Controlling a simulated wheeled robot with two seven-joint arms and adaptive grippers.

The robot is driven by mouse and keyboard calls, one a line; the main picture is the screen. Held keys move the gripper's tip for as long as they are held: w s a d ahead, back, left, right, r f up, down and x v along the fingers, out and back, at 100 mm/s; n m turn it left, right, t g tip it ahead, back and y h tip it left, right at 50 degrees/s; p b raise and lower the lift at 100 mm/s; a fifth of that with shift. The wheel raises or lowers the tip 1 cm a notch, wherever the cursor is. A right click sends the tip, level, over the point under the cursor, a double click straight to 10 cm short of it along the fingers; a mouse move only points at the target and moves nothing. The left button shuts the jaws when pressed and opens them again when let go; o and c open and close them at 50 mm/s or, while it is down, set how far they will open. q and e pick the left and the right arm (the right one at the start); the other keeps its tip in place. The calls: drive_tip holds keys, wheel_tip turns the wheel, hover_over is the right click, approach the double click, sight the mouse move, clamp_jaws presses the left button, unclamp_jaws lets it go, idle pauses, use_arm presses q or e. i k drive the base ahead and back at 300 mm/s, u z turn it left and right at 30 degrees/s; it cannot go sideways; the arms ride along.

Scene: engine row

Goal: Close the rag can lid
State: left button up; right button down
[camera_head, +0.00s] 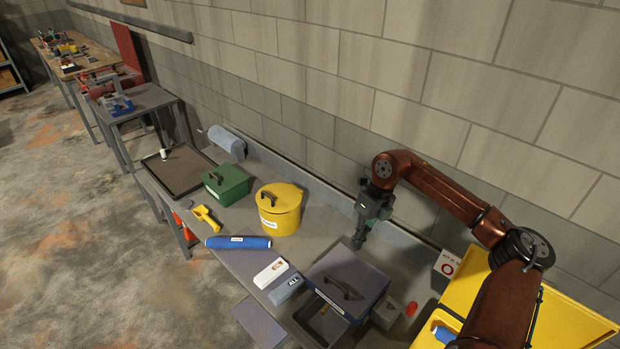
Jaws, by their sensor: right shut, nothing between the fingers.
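A round yellow can (280,222) with a white label stands on the grey bench; I take it for the rag can, but the label is too small to read surely. Its yellow lid (284,198) with a dark handle lies over the top; I cannot tell whether it sits fully down. My right gripper (357,242) is shut and empty, pointing down to the right of the can, apart from it and behind a grey box. My left gripper is not in view.
A grey box with a handled lid (362,272) and a dark open front stands near my right gripper. A green lidded box (228,188), a blue roll (238,242) and a yellow tool (206,217) surround the can. A large yellow container (575,300) is at right; the wall is behind.

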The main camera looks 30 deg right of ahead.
sight(278, 196)
drive_tip(key=z, duration=0.3)
drive_tip(key=i, duration=1.5)
drive_tip(key=u, duration=0.7)
